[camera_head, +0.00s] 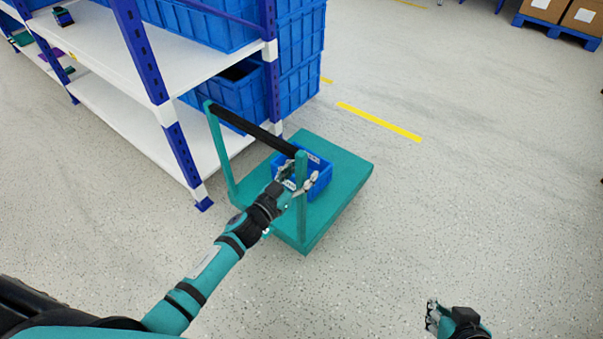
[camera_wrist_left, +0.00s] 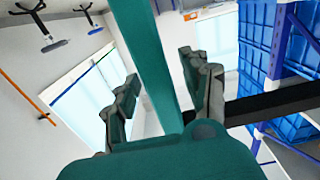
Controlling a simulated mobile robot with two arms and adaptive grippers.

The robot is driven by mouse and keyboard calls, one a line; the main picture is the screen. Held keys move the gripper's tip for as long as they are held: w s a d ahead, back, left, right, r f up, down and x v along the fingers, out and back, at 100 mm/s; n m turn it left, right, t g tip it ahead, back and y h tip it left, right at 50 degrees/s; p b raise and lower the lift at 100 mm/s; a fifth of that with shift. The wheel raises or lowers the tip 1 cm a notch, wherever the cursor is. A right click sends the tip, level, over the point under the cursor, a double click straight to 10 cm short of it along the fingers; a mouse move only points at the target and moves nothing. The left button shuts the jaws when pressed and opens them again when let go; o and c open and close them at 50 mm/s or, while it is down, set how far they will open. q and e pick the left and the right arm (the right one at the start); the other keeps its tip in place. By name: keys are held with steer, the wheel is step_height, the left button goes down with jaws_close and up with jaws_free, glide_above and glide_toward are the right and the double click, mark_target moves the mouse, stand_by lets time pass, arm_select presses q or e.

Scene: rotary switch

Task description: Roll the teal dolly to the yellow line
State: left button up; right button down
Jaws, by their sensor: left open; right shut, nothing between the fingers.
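The teal dolly (camera_head: 340,180) stands on the floor right of the shelf rack, with a flat deck and an upright handle frame on its near side. The frame has two teal posts and a black crossbar (camera_head: 250,130). My left gripper (camera_head: 300,183) is open at the right post (camera_head: 302,210). In the left wrist view the post (camera_wrist_left: 150,60) runs between the open fingers (camera_wrist_left: 160,85), and the black bar (camera_wrist_left: 275,103) shows to the right. The yellow line (camera_head: 380,121) lies on the floor beyond the dolly. My right gripper (camera_head: 432,318) is shut and empty at the lower right.
A blue bin (camera_head: 318,183) sits on the dolly deck. The shelf rack (camera_head: 180,150) with blue crates stands close on the left. Boxes on a blue pallet (camera_head: 560,28) are at the far upper right. The floor between dolly and yellow line looks clear.

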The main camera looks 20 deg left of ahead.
arm_select(q)
jaws_close()
stand_by(0.3)
stand_by(0.3)
